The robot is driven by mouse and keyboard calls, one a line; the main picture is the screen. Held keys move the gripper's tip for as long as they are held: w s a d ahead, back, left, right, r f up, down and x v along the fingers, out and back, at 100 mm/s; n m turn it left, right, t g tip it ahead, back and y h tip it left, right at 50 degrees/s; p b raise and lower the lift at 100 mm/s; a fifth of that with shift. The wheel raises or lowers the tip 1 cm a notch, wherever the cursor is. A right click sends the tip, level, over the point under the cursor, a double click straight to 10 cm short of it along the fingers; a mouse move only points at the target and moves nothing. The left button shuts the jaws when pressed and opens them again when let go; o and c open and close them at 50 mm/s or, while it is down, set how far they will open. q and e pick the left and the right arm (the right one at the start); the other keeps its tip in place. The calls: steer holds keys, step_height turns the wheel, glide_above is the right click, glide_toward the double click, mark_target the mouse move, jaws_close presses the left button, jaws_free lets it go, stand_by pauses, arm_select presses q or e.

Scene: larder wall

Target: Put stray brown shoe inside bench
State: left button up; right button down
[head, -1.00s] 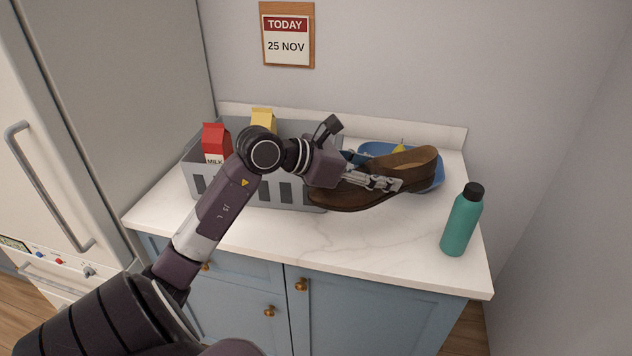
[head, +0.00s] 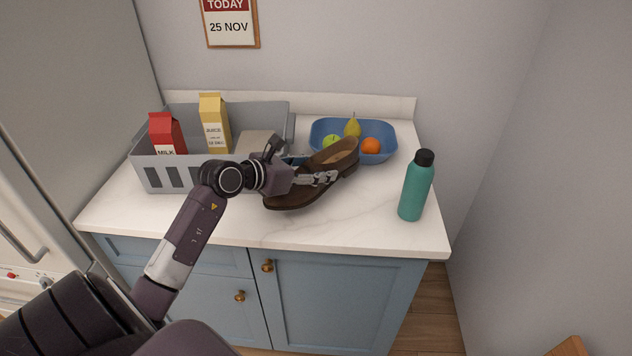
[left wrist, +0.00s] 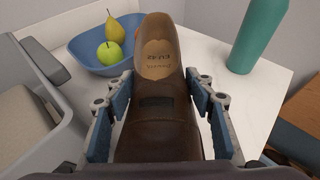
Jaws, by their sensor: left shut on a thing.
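The brown shoe (head: 294,194) is held by my left gripper (head: 322,178) above the white countertop, its toe toward the lower left and its open heel toward the upper right. In the left wrist view the shoe (left wrist: 156,105) lies between the two blue-padded fingers of my left gripper (left wrist: 160,115), which is shut on it. The heel end points away from the wrist there. My right gripper is not in view.
A grey crate (head: 158,178) with milk and juice cartons stands left on the counter (head: 350,225). A blue bowl (head: 385,155) of fruit sits behind the shoe. A teal bottle (head: 415,190) stands near the right edge. A wooden thing (head: 570,347) shows at lower right.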

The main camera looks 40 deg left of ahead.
arm_select(q)
steer(key=shift+f, duration=2.5)
steer(key=shift+f, duration=0.2)
steer(key=o, duration=1.4)
steer(key=shift+c, duration=0.2)
